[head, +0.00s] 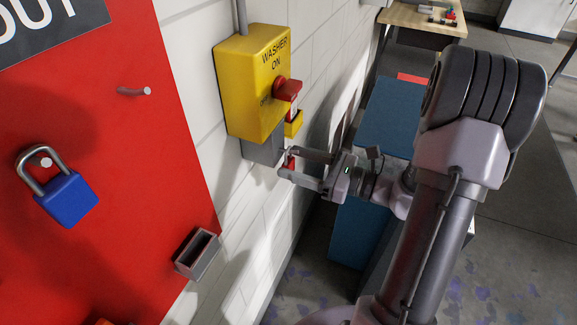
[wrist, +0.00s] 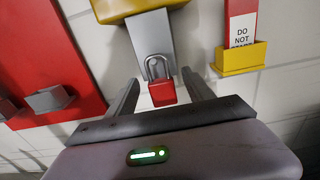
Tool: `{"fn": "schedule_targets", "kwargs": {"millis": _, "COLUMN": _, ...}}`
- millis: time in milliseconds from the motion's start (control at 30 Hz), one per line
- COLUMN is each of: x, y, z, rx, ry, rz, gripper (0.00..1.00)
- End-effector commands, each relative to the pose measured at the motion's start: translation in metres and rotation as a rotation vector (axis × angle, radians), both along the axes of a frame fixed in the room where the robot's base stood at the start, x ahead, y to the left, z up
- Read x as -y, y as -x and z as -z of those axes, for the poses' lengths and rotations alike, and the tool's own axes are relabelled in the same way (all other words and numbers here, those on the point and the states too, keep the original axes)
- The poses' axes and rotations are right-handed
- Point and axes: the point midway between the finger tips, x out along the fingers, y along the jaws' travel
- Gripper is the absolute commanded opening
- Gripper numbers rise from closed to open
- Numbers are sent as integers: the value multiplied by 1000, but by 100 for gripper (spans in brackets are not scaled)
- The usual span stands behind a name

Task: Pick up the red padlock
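The red padlock (wrist: 164,94) hangs upright by its silver shackle against the grey plate (wrist: 151,42) under a yellow box. In the head view only a small red patch of it (head: 291,163) shows between my fingers. My gripper (head: 281,163) is open and reaches toward the wall just below the yellow box. In the wrist view its two fingers stand on the left and right of the padlock, with a gap on each side. I cannot tell how deep the padlock sits between the fingertips.
The yellow washer switch box (head: 252,82) with a red knob is just above my gripper. A yellow holder with a red-and-white tag (wrist: 240,58) is to the right. A red board (head: 90,130) with a blue padlock (head: 68,199) is at left. A blue cabinet (head: 392,118) stands behind my arm.

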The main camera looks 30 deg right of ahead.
Motion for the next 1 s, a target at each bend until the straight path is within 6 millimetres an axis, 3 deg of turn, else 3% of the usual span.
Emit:
{"fn": "schedule_targets", "kwargs": {"millis": 33, "x": 0, "y": 0, "z": 0, "rx": 0, "ry": 0, "rz": 0, "gripper": 50}}
{"fn": "schedule_targets", "kwargs": {"millis": 300, "x": 0, "y": 0, "z": 0, "rx": 0, "ry": 0, "rz": 0, "gripper": 0}}
{"fn": "schedule_targets", "kwargs": {"millis": 567, "x": 0, "y": 0, "z": -2, "rx": 0, "ry": 0, "rz": 0, "gripper": 0}}
{"fn": "schedule_targets", "kwargs": {"millis": 733, "x": 1, "y": 1, "z": -20, "rx": 0, "ry": 0, "rz": 0, "gripper": 0}}
{"fn": "schedule_targets", "kwargs": {"millis": 867, "x": 19, "y": 22, "z": -17, "rx": -1, "ry": -1, "rz": 5, "gripper": 0}}
{"fn": "schedule_targets", "kwargs": {"millis": 1000, "x": 46, "y": 57, "z": -18, "rx": 0, "ry": -2, "rz": 8, "gripper": 0}}
